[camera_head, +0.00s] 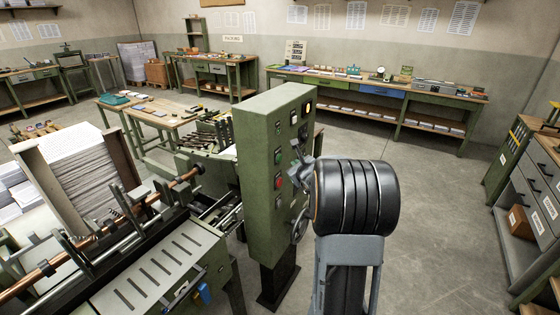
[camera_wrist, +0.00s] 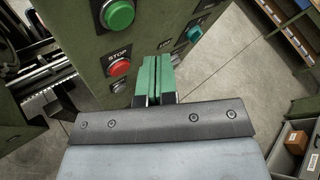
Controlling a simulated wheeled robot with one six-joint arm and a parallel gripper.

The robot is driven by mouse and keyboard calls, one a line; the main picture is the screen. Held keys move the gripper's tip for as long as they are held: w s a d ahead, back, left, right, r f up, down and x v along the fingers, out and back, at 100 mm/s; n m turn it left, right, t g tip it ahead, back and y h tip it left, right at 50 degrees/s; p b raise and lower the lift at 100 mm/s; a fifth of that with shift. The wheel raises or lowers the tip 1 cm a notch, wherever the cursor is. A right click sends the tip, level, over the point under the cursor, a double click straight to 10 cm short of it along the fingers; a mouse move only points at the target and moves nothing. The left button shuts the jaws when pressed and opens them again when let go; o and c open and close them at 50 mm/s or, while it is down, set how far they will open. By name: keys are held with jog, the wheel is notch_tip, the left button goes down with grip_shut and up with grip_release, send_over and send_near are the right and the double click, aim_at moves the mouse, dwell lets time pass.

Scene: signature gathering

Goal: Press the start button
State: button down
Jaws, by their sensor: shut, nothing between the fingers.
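The green control cabinet (camera_head: 258,150) stands in the middle of the head view, with buttons on its right-hand face. In the wrist view, a large round green button (camera_wrist: 117,14) sits at the top left, its label out of frame. Below it is a red button (camera_wrist: 119,67) marked STOP. A smaller teal button (camera_wrist: 194,33) is to the right. My gripper (camera_wrist: 158,75) is shut and empty, its green fingers side by side, right of the red button and below the green one. I cannot tell whether the fingertips touch the panel. In the head view my arm partly hides the panel.
The printing machine (camera_head: 165,265), with rollers and a paper stack (camera_head: 80,170), adjoins the cabinet on the left. A grey drawer unit (camera_head: 530,185) stands at the right. Workbenches (camera_head: 375,85) line the back wall. Open floor (camera_head: 435,180) lies right of my arm.

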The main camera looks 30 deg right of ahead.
jog(key=shift+w+a+b, duration=0.3)
jog(key=shift+w+b, duration=0.05)
jog(key=shift+w, duration=0.2)
jog(key=shift+w+a+b, duration=0.3)
jog(key=shift+w+b, duration=0.05)
jog(key=shift+w, duration=0.2)
jog(key=shift+w+a+b, duration=0.1)
jog(key=shift+w+b, duration=0.1)
jog(key=shift+b, duration=0.15)
dwell(1.2)
jog(key=shift+w+a+b, duration=0.1)
jog(key=shift+w+b, duration=0.15)
jog(key=shift+b, duration=0.05)
jog(key=shift+w+a+b, duration=0.2)
jog(key=shift+w+b, duration=0.2)
jog(key=shift+b, duration=0.05)
dwell(0.8)
jog(key=shift+s, duration=0.1)
jog(key=shift+s+d, duration=0.4)
jog(key=shift+s, duration=0.25)
jog(key=shift+s+d+p, duration=0.1)
jog(key=shift+s+d, duration=0.3)
jog(key=shift+s, duration=0.35)
jog(key=shift+s+d+p, duration=0.1)
jog(key=shift+s+d, duration=0.25)
jog(key=shift+s, duration=0.35)
jog(key=shift+s+d+p, duration=0.1)
jog(key=shift+s+d, duration=0.3)
jog(key=shift+s, duration=0.35)
